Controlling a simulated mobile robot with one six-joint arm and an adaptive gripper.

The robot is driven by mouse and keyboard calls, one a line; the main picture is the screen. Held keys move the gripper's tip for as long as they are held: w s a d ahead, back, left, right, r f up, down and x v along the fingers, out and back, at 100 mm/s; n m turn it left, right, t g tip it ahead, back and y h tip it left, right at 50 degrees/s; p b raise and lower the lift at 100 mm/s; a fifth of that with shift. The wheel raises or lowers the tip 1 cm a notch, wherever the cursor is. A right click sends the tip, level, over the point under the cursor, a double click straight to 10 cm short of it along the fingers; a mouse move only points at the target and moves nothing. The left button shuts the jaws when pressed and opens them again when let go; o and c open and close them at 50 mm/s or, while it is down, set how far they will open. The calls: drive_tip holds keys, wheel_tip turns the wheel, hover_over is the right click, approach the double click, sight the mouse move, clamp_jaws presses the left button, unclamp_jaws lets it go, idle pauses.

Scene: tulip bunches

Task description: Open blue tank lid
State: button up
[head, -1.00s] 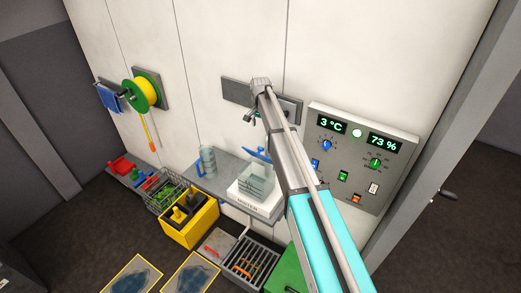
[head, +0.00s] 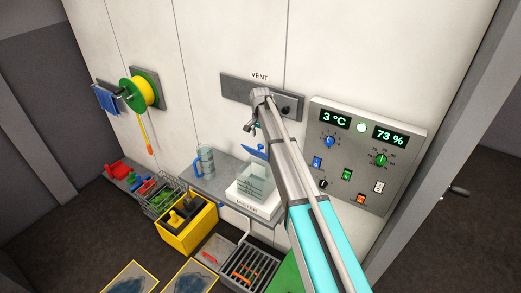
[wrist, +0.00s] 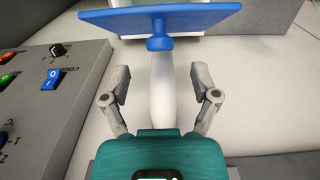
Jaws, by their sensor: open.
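The blue tank lid (head: 254,151) sits tilted above the clear tank (head: 256,182) in the head view. In the wrist view the lid (wrist: 155,20) is a flat blue plate at the top, with a round blue knob (wrist: 159,43) facing me. My gripper (wrist: 160,80) is open and empty. Its fingers are spread to both sides, and the knob lies just beyond the fingertips, roughly centred between them. In the head view my gripper (head: 250,127) is small and dark, a little above the lid. My arm hides part of the area to the right.
The tank stands on a white base on a grey shelf (head: 206,183). A jug (head: 204,160) is to its left. A control panel (head: 400,165) is on the wall at right, and its edge shows at left in the wrist view. A grey vent strip (head: 235,88) is above.

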sight(260, 145)
drive_tip(key=shift+f+b, duration=2.3)
drive_tip(key=shift+f, duration=0.35)
clamp_jaws()
